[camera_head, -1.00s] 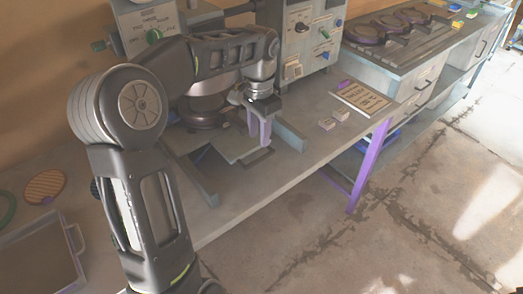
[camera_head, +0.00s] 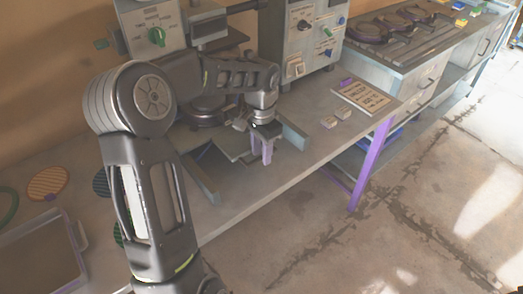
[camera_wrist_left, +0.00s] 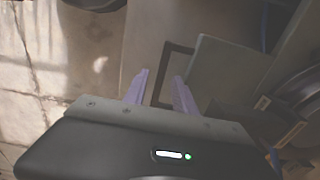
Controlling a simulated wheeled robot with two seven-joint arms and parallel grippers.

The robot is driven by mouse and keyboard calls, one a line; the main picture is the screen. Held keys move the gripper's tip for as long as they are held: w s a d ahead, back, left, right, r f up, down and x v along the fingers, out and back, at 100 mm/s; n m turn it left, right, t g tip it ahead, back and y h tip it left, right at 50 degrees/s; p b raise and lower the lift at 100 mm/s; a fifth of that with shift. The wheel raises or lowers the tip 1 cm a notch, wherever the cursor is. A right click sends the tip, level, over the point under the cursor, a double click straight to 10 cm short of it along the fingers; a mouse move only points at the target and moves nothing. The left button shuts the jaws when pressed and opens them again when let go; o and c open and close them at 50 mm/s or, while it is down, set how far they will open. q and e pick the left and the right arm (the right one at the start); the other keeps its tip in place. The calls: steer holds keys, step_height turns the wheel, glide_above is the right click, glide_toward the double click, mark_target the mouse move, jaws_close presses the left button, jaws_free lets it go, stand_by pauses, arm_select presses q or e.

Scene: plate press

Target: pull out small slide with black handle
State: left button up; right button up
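The small slide (camera_head: 232,143) is a flat grey-green plate between two low rails on the bench; it also shows in the left wrist view (camera_wrist_left: 225,68). Its black handle (camera_wrist_left: 166,72) is a dark bracket at the plate's outer end. My left gripper (camera_head: 264,158) has purple fingers pointing down at the handle. In the left wrist view the gripper (camera_wrist_left: 160,85) has its fingers apart, with the handle's bar seen between them. Contact cannot be told. In the head view the gripper hides most of the handle. My right gripper is not in view.
A rail (camera_head: 203,178) stands left of the slide and another (camera_head: 294,135) right of it. A control box (camera_head: 312,40) stands behind. Two small pale blocks (camera_head: 336,117) and a text card (camera_head: 362,95) lie to the right. The floor in front of the bench is clear.

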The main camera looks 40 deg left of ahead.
arm_select(q)
jaws_close()
stand_by(1.3)
